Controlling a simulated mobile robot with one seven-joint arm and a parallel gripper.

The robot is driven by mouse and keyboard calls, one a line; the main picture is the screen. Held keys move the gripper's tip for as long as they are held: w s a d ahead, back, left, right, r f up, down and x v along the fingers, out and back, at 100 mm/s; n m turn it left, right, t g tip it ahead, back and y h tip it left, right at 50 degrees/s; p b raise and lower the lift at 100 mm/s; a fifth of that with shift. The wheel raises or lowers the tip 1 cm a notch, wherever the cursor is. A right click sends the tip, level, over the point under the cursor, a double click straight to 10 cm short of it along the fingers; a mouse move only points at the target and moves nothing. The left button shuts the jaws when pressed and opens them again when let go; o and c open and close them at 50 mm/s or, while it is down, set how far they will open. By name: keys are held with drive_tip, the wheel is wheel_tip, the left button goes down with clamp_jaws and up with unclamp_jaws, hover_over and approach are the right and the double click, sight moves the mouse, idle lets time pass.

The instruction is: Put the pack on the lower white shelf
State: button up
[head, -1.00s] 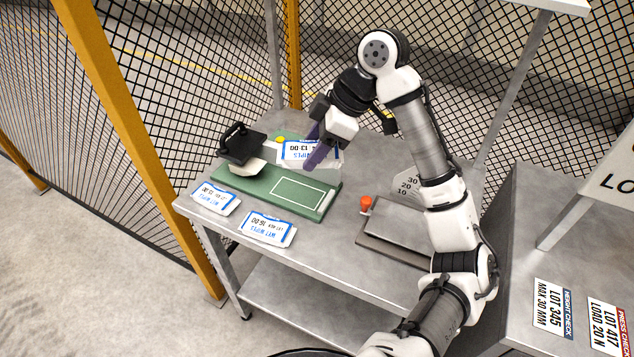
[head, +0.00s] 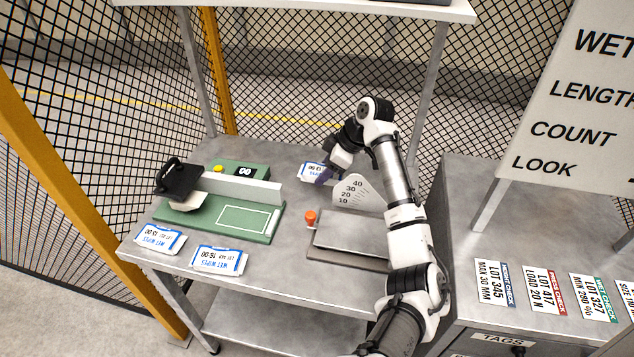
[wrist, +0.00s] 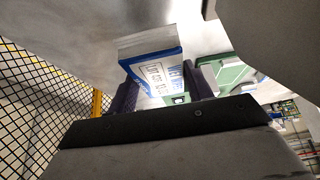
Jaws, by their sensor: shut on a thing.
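My gripper (head: 323,174) is shut on a white and blue wet-wipes pack (head: 311,170), behind the grey gauge plate in the head view. In the wrist view the pack (wrist: 152,62) stands out between the two dark purple fingers (wrist: 163,92); part of it is hidden by the gripper body. A white shelf (head: 290,14) crosses the top of the head view on grey posts, above the table; most of it is cut off, so I cannot tell if it is the lower one.
The grey table (head: 290,243) holds a green fixture (head: 225,215) with a black clamp, two more packs (head: 219,259) (head: 160,238) at the front, and a plate gauge (head: 355,235) with an orange knob. A tagged grey cabinet (head: 480,215) and white sign (head: 585,110) stand right. Mesh fence surrounds the back.

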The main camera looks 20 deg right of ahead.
sight(325, 191)
drive_tip(key=shift+f+p, duration=0.4)
drive_tip(key=shift+f, duration=2.1)
drive_tip(key=o, duration=1.1)
drive_tip(key=shift+c, duration=0.2)
drive_tip(key=shift+r, duration=0.1)
